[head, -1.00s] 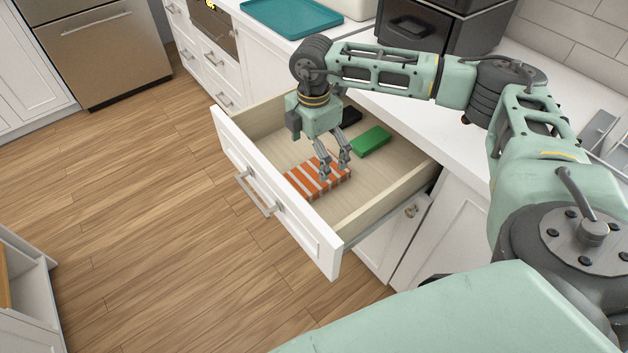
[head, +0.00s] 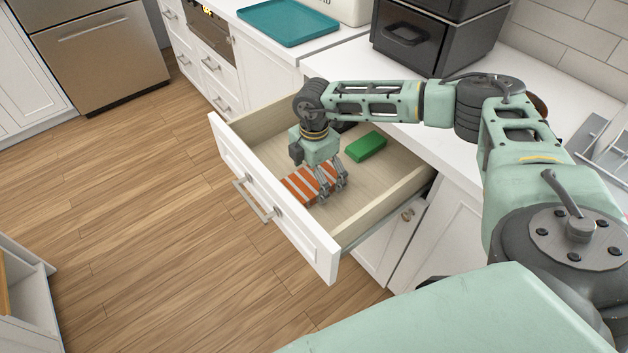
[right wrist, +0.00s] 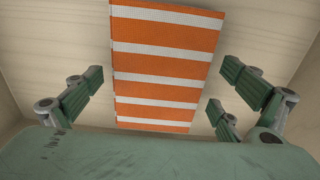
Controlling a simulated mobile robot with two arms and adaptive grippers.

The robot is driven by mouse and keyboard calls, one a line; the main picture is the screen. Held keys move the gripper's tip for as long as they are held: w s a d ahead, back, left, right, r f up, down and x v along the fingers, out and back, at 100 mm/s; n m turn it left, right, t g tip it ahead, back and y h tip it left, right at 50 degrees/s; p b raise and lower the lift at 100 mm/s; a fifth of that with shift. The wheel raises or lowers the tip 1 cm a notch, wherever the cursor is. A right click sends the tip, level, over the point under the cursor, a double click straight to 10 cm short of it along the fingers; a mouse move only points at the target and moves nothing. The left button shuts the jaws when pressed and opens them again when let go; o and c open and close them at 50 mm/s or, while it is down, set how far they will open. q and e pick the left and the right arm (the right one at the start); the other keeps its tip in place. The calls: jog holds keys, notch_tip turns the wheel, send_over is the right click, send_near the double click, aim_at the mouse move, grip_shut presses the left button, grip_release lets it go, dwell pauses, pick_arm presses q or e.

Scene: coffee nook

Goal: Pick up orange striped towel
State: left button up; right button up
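The orange and white striped towel (head: 300,184) lies folded flat on the floor of the open drawer (head: 347,201), near its front panel. In the right wrist view the towel (right wrist: 166,62) fills the upper middle, between the finger pairs. My right gripper (head: 333,193) points down into the drawer right at the towel, its fingers hiding part of it. In the right wrist view the right gripper (right wrist: 160,97) is open, with its fingers spread on both sides of the towel and gaps showing between them and its edges. My left gripper is not in view.
A green block-like item (head: 366,146) lies behind the gripper in the drawer, with a dark item (head: 345,127) beside it. The drawer's front panel (head: 270,205) and side walls surround the gripper. A black appliance (head: 430,40) and a teal tray (head: 289,21) stand on the counter.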

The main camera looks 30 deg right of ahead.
jog(key=c, duration=1)
